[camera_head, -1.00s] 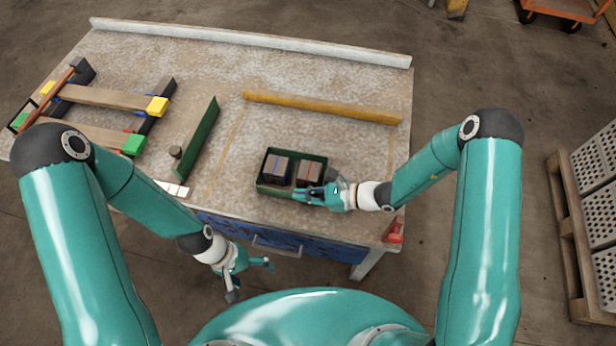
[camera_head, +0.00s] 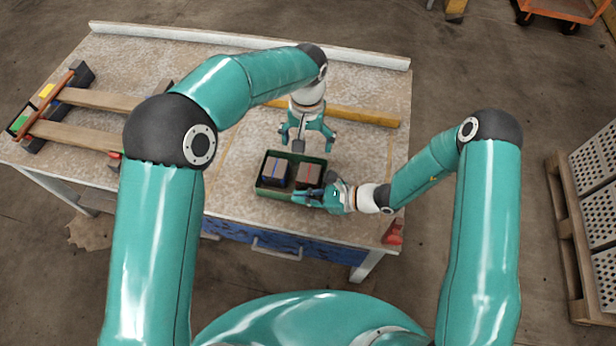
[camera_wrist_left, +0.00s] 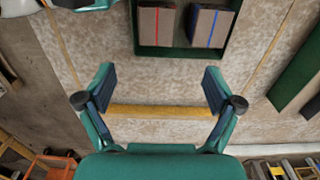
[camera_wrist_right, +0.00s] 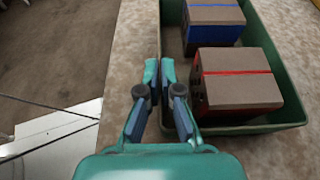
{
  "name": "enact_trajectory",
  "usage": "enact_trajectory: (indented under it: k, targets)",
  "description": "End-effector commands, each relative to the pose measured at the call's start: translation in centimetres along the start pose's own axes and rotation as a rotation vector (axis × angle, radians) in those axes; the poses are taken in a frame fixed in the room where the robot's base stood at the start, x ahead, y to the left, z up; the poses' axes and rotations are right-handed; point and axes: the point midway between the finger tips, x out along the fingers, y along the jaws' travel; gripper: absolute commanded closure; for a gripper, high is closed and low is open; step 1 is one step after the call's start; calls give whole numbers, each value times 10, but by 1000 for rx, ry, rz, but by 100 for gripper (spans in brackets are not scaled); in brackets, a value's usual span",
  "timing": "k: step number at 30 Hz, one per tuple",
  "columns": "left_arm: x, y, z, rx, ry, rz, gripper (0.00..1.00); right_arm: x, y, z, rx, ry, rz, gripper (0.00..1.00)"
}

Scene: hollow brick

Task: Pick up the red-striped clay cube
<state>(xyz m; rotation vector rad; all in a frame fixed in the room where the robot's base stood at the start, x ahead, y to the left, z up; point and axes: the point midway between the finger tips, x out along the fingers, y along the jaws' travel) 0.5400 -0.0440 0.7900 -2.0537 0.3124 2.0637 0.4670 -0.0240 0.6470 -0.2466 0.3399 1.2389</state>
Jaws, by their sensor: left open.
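The red-striped clay cube (camera_head: 309,172) is a grey-brown block with dark sides, in the right half of a green tray (camera_head: 262,187) on the table. It shows in the left wrist view (camera_wrist_left: 157,27) and, close up, in the right wrist view (camera_wrist_right: 240,88). A blue-striped cube (camera_head: 276,170) sits beside it, apart. My left gripper (camera_head: 307,140) is open and empty, beyond the tray's far edge; its fingers (camera_wrist_left: 160,88) point down beside the tray. My right gripper (camera_wrist_right: 159,75) appears closed on the tray's near wall, beside the red-striped cube.
A yellow bar (camera_head: 362,116) lies behind the tray. A pale rail (camera_head: 240,40) runs along the back edge. My left arm covers the table's left middle.

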Motion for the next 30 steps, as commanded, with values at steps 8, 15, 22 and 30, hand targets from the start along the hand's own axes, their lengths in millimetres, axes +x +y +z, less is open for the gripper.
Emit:
enact_trajectory:
  k: [8,15,22,30]
  targets:
    - [36,8,2,16,0,-2,8,0,0,1,0,-2,-1,100]
    - [63,8,1,16,4,-1,8,0,0,1,0,-2,0,100]
    - [79,6,2,15,1,-1,8,0,0,1,0,-2,0,100]
    - [114,5,2,15,2,0,8,0,0,1,0,-2,0,100]
